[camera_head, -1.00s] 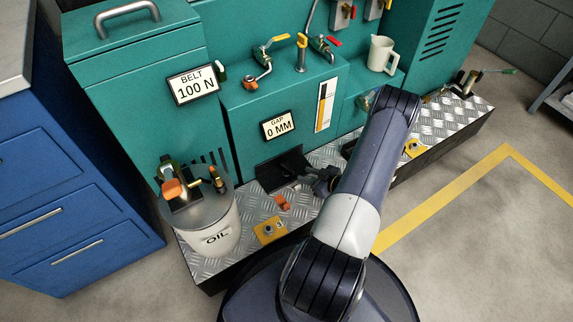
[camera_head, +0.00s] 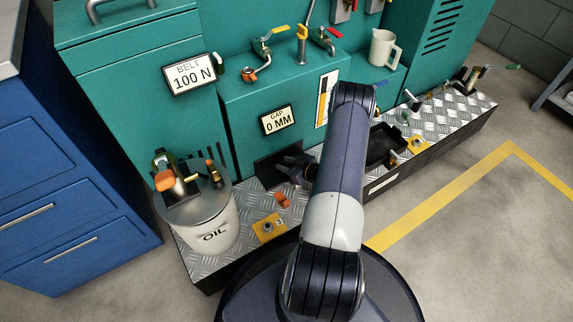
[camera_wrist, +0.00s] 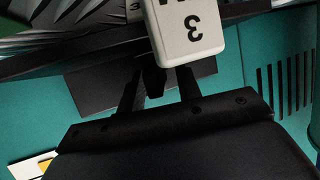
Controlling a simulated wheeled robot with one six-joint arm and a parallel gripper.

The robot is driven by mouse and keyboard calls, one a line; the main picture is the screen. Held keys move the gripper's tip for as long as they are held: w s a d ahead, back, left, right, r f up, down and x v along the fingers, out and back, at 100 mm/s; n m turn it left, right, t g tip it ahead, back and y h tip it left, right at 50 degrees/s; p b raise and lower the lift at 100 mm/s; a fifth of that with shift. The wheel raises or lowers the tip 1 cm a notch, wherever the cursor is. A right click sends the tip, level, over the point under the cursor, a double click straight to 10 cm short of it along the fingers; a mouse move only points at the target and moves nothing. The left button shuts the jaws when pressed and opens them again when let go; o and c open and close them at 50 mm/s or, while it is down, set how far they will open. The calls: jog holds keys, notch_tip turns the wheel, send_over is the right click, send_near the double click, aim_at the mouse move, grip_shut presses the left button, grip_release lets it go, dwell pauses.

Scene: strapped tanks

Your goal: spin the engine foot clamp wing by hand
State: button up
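My gripper (camera_wrist: 160,92) shows in the wrist view with two dark fingers spread apart. A dark piece (camera_wrist: 153,80) shows between them, and I cannot tell whether it is gripped or only behind. In the head view my gripper (camera_head: 297,168) is by the black plate at the foot of the teal housing. A small orange part (camera_head: 283,200) lies on the tread plate just in front of it. A yellow foot plate (camera_head: 268,228) with a round bolt is nearer. I cannot tell for certain which part is the engine foot clamp wing.
A black tray (camera_head: 384,145) and another yellow foot (camera_head: 417,145) are right of my arm. The teal housing (camera_head: 235,115) rises behind.

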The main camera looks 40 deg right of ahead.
jog(key=shift+c, duration=0.4)
grip_shut()
jog(key=shift+f, duration=0.1)
jog(key=shift+a+f+m+h, duration=0.1)
jog(key=shift+m+h, duration=0.8)
jog(key=shift+h, duration=0.2)
jog(key=shift+s+m+t+h+b, duration=0.1)
jog(key=shift+m+t+h+b, duration=0.35)
jog(key=shift+m+h, duration=0.75)
